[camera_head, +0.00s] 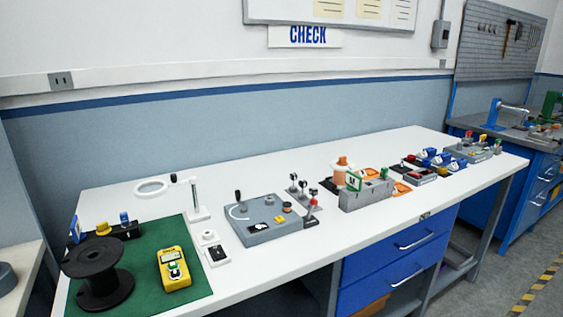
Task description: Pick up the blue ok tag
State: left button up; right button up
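No tag with a readable "OK" shows, so I cannot tell which blue piece is the blue ok tag. A small upright blue piece (75,229) stands at the back left of the green mat (150,292). Another small blue piece (124,218) stands on a dark block beside a yellow knob. Several blue-and-white pieces sit in a group (441,158) towards the right end of the white table. Neither of my grippers is in view.
The white table (300,262) bears a black spool (97,277), a yellow meter (174,268), a magnifier on a stand (152,188), a grey control box (265,221) and a grey fixture (366,193). Its front strip is mostly clear. Blue drawers (395,252) lie below.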

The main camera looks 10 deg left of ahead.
aim_at(76, 228)
jog(key=u, duration=1.65)
